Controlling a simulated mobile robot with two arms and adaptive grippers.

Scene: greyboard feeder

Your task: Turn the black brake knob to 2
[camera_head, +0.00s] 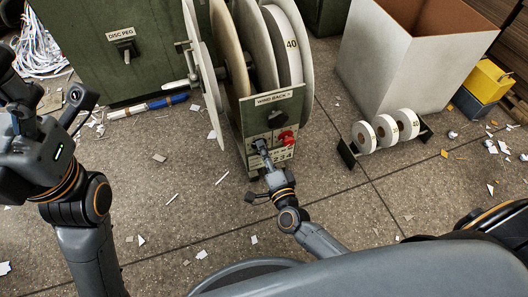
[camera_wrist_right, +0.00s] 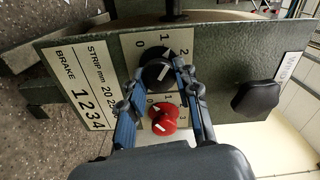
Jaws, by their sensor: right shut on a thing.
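The black brake knob (camera_wrist_right: 153,72) is a round dial with a white pointer on the green panel of the feeder. My right gripper (camera_wrist_right: 159,70) is shut on it, with a finger on each side. In the wrist view the pointer slants up and right, roughly toward the 2 (camera_wrist_right: 177,53); its exact setting is hard to tell. In the head view my right gripper (camera_head: 260,147) reaches the panel front and hides the black knob there. My left gripper (camera_head: 14,85) is at the left edge, away from the panel, its fingers partly cut off.
A red knob (camera_wrist_right: 163,120) sits close to the black one, between the fingers. Another black knob (camera_wrist_right: 255,98) is farther along the panel. A printed label plate (camera_wrist_right: 82,88) shows BRAKE and numbers. Rolls (camera_head: 383,131) on a rack and a white bin (camera_head: 390,70) stand right.

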